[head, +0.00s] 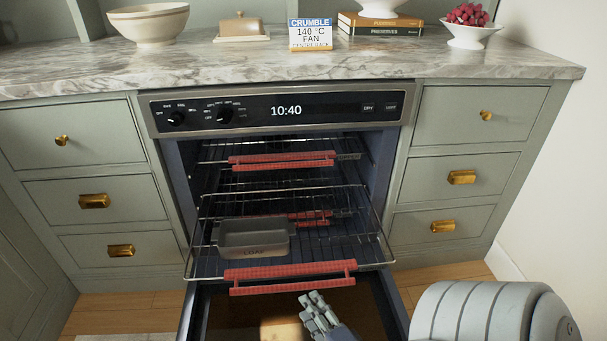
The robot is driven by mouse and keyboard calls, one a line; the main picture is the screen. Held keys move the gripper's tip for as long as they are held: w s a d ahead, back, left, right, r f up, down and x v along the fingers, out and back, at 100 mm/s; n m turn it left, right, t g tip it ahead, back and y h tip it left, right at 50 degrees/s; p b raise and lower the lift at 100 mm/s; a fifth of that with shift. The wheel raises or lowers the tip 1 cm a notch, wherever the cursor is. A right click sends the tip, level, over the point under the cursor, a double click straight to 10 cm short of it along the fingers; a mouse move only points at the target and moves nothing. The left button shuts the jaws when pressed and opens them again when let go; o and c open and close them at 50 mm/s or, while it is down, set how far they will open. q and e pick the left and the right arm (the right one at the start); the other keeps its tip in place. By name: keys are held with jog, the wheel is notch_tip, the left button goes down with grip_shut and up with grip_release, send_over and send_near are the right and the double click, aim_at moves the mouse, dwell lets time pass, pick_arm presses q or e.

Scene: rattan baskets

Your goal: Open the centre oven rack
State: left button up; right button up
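The oven (280,112) is open, with its door (225,312) folded down. One wire rack (345,255) is pulled well out over the door, with a red guard (290,274) along its front edge. It appears to be the centre rack. An upper rack with a red guard (282,160) sits inside. Another red guard (300,217) shows deeper, through the wires. A grey loaf tin (253,240) shows at the extended rack's left; whether it rests on or below the wires is unclear. My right gripper (316,308) is just below the front guard; contact and finger opening are unclear. My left gripper is out of view.
Drawers with brass handles flank the oven, left (94,201) and right (461,177). The marble counter (240,62) above holds a bowl (148,22), a butter dish (240,27), a sign (310,34), books (380,25) and a fruit dish (468,30).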

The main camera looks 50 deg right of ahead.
jog(key=shift+v, duration=1.5)
